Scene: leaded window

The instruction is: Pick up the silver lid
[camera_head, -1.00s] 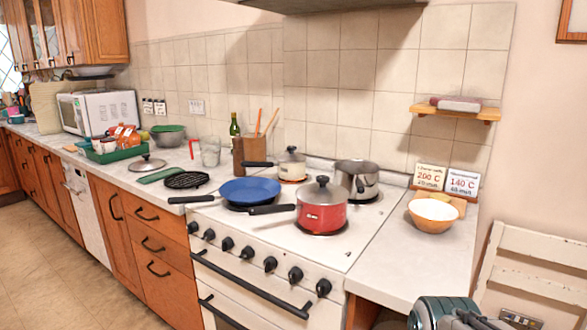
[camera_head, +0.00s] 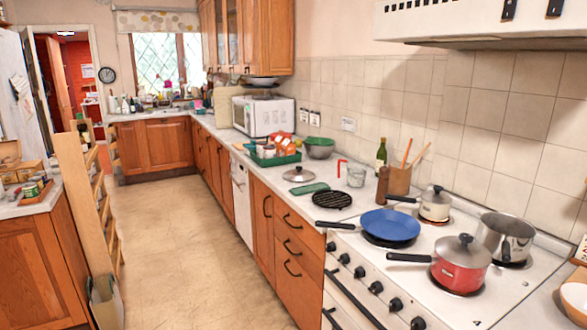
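A silver lid (camera_head: 299,174) with a dark knob lies flat on the white counter, left of the stove. It is close to the counter's front edge and nothing covers it. Two more lids with dark knobs sit on pots on the stove: one on the red saucepan (camera_head: 460,277), one on the small cream pot (camera_head: 434,208). My gripper does not show in the view, so its state and its distance from the lid cannot be seen.
Around the lid are a green cloth (camera_head: 308,189), a black round trivet (camera_head: 332,200), a green tray (camera_head: 270,158) of goods and a glass jug (camera_head: 356,176). A blue pan (camera_head: 390,225) stands on the stove. The tiled floor (camera_head: 190,240) before the cabinets is clear.

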